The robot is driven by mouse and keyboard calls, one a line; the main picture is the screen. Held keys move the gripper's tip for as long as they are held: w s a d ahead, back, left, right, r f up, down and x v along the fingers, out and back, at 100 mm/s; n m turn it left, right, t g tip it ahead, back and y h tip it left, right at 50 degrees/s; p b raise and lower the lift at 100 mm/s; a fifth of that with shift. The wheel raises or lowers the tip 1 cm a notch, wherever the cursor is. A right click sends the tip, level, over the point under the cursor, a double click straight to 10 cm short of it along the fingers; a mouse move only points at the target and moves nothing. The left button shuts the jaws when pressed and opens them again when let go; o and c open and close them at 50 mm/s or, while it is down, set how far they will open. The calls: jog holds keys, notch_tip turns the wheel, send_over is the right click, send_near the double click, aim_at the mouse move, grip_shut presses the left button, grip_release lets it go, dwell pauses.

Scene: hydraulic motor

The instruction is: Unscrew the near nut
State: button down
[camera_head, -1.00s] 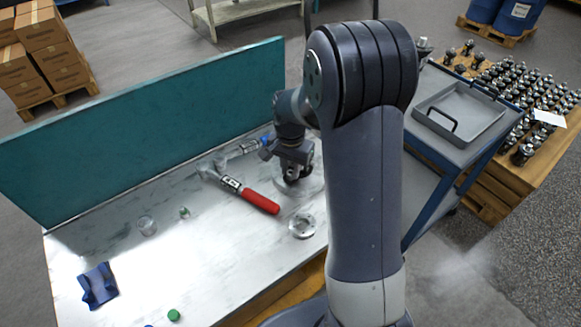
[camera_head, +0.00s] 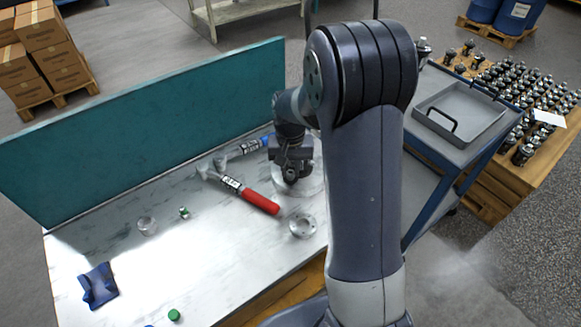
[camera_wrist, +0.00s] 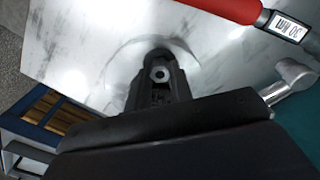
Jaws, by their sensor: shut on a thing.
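My gripper (camera_head: 291,178) points down over the right part of the metal bench. Beneath the fingers lies a pale round plate (camera_wrist: 112,68), which shows in part beside the gripper in the head view (camera_head: 316,183). The fingers and wrist hide most of what stands on it. I cannot tell whether the nut still sits on a thread.
A red-handled torque wrench (camera_head: 261,203) lies left of my gripper. A metal flange ring (camera_head: 303,226) lies in front of it. A teal panel (camera_head: 150,130) closes the bench's back. A blue cart with a grey tray (camera_head: 460,115) stands right.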

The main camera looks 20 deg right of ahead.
jog(key=c, duration=1.5)
grip_release()
jog(key=m, duration=1)
jog(key=shift+c, duration=0.4)
